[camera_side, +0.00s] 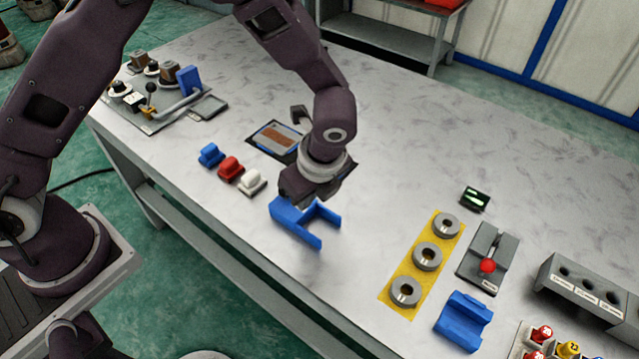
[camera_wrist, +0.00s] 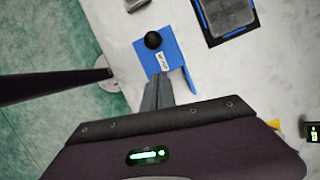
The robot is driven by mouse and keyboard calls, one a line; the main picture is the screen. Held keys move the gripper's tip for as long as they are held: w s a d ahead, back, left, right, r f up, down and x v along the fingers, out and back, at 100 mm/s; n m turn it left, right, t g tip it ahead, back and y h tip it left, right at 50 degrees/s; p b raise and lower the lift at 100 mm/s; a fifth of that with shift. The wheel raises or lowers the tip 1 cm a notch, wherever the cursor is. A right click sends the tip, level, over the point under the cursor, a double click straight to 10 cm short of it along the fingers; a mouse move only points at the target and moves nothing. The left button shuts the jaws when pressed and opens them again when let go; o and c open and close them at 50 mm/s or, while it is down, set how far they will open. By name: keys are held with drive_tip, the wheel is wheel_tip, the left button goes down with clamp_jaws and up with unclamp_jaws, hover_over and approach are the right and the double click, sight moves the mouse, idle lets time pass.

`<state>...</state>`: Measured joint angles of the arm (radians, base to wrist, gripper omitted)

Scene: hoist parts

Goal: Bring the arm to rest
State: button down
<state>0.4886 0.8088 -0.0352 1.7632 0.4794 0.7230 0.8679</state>
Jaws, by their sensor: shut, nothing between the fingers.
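My gripper (camera_side: 308,192) points down at the blue bracket (camera_side: 305,222) near the table's front edge. In the wrist view my gripper's grey fingers (camera_wrist: 157,94) are together with nothing between them. Their tips are close to the blue bracket (camera_wrist: 173,58), which bears a black ball (camera_wrist: 153,40) and a small white label. I cannot tell whether the fingers touch the bracket. In the side view my gripper hides the ball, and the fingertips are not clear.
Blue (camera_side: 211,155), red (camera_side: 231,168) and white (camera_side: 251,182) blocks stand left of my gripper. A framed pad (camera_side: 277,138) lies behind. Rings sit on a yellow strip (camera_side: 396,308) at right, beside a red-knobbed fixture (camera_side: 488,258) and a blue cradle (camera_side: 463,318). The table's back middle (camera_side: 420,150) is clear.

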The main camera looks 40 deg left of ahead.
drive_tip(key=w+v, duration=0.1)
drive_tip(key=v, duration=0.9)
drive_tip(key=s+a+r+n+h, duration=0.1)
drive_tip(key=s+a+r+n, duration=0.1)
drive_tip(key=a+r+n, duration=0.15)
drive_tip(key=s+a+r+n, duration=0.2)
drive_tip(key=r, duration=0.3)
drive_tip(key=s+a+r+n+t+h, duration=0.1)
drive_tip(key=s+a+r+n+t, duration=0.1)
drive_tip(key=s+n, duration=0.5)
drive_tip(key=s+a+r+n+t+h, duration=0.1)
drive_tip(key=s+a+r+n+t, duration=0.1)
drive_tip(key=s+a+r+n, duration=0.3)
drive_tip(key=s+a+n, duration=0.2)
drive_tip(key=s, duration=0.1)
drive_tip(key=shift+s+n+t, duration=0.35)
drive_tip(key=shift+s+t, duration=0.05)
drive_tip(key=shift+r, duration=0.15)
